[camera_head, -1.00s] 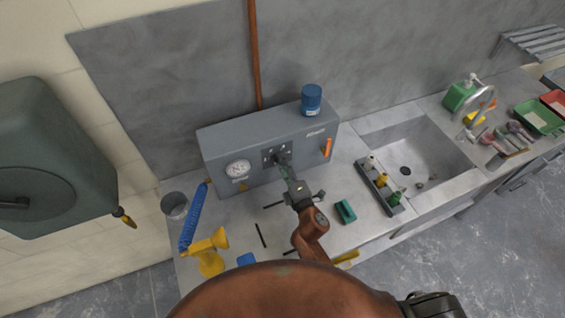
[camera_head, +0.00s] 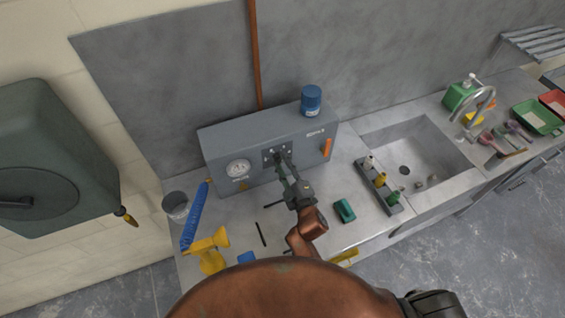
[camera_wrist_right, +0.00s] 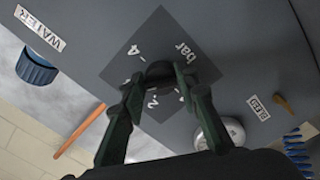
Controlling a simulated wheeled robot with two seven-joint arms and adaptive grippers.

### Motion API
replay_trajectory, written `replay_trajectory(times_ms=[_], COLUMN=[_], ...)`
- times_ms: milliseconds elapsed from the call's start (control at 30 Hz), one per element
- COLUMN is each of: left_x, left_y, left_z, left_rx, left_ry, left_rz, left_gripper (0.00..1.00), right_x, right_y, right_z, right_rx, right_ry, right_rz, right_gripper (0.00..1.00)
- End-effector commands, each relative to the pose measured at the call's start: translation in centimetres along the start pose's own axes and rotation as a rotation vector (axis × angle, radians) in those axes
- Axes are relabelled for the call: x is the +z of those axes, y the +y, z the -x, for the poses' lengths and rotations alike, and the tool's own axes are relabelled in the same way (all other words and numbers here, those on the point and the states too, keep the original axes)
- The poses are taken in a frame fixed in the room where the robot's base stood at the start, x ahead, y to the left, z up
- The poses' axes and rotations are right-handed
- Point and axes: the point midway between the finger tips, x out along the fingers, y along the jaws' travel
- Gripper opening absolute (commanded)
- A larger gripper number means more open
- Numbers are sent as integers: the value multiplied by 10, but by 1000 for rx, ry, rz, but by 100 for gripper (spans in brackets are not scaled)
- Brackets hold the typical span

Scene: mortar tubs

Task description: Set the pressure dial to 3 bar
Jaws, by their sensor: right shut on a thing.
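The pressure dial (camera_wrist_right: 160,72) is a dark round knob on a dark square plate (camera_wrist_right: 160,35) marked "bar", "4" and "2" in the right wrist view. My right gripper (camera_wrist_right: 158,82) is shut on the dial, one finger on each side. Its fingers hide part of the knob and some of the scale, so I cannot read the setting. In the head view, my right gripper (camera_head: 281,158) reaches the plate (camera_head: 268,155) on the front of the grey box (camera_head: 225,150). My left gripper is not in view.
A round white gauge (camera_head: 238,169) sits left of the dial, and an orange lever (camera_head: 326,148) to its right.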

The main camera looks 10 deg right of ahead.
Motion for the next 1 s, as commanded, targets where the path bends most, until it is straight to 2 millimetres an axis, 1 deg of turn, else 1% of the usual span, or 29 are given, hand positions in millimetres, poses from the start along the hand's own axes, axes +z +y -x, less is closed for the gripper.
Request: replay_trajectory(times_ms=[300, 333, 567, 867, 967, 1000], left_x=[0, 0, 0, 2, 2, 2], left_y=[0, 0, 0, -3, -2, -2], left_z=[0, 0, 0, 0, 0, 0], left_rx=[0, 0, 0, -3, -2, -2], left_ry=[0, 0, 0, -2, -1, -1], left_rz=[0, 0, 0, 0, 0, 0], left_gripper=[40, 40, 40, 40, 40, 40], right_x=[1, 1, 0, 0, 1, 1], right_y=[-1, -1, 0, 0, -1, -1], right_z=[0, 0, 0, 1, 9, 14], right_rx=[-1, -1, -1, -1, -1, -2], right_ry=[-1, -1, -1, 0, -1, -1], right_rz=[-1, -1, 0, 0, 0, 0], right_gripper=[5, 29, 45, 46, 46, 46])
